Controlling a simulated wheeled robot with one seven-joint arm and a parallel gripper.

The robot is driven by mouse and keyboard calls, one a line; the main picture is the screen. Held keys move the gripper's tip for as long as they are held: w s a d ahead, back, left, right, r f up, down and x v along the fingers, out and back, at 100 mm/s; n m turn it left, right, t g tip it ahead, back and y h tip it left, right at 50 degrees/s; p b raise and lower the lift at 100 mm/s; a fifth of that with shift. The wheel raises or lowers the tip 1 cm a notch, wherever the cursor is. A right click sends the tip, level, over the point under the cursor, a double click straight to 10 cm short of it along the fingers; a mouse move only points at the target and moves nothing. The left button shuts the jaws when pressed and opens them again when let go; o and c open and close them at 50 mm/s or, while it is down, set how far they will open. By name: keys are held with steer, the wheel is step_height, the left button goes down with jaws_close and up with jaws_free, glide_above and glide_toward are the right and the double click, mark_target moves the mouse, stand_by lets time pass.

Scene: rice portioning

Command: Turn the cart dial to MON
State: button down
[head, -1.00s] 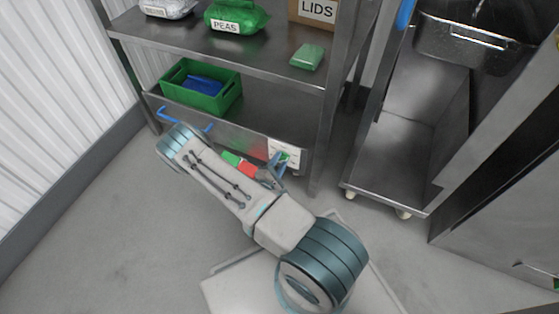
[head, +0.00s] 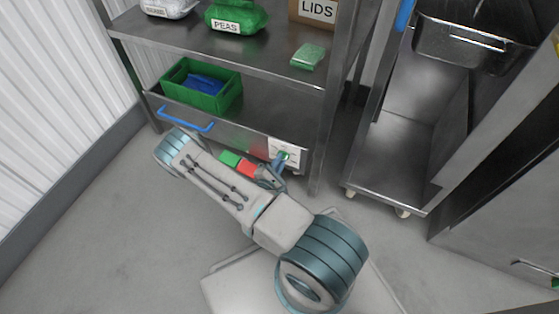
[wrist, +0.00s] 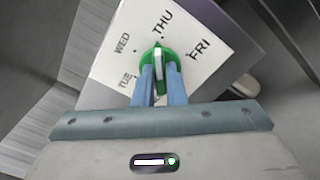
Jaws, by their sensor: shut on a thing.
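The dial is a green knob (wrist: 160,62) with a white pointer bar on a white plate (wrist: 112,65). In the wrist view the plate reads TUE, WED, THU and FRI; MON does not show. The bar lies nearly upright in that picture, its upper end toward THU. My gripper (wrist: 161,84) has one finger on each side of the knob and is shut on it. In the head view the plate (head: 293,146) is at the right end of the cart's lower front, with my gripper (head: 281,163) against it; the lettering is too small to read there.
A blue handle (head: 186,119) runs along the cart front left of the dial. A green crate (head: 187,95) sits on the lower shelf; a peas bag (head: 237,14) and lids box (head: 316,11) are above. A steel trolley (head: 392,160) stands right. Floor at left is clear.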

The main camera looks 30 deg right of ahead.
steer(key=shift+w+r+n+p, duration=0.1)
steer(key=shift+n+p, duration=0.6)
steer(key=shift+n, duration=7.85)
steer(key=shift+w+n+p, duration=0.1)
steer(key=shift+n+p, duration=0.6)
steer(key=shift+n, duration=7.85)
steer(key=c, duration=1.5)
jaws_free()
steer(key=shift+s, duration=0.1)
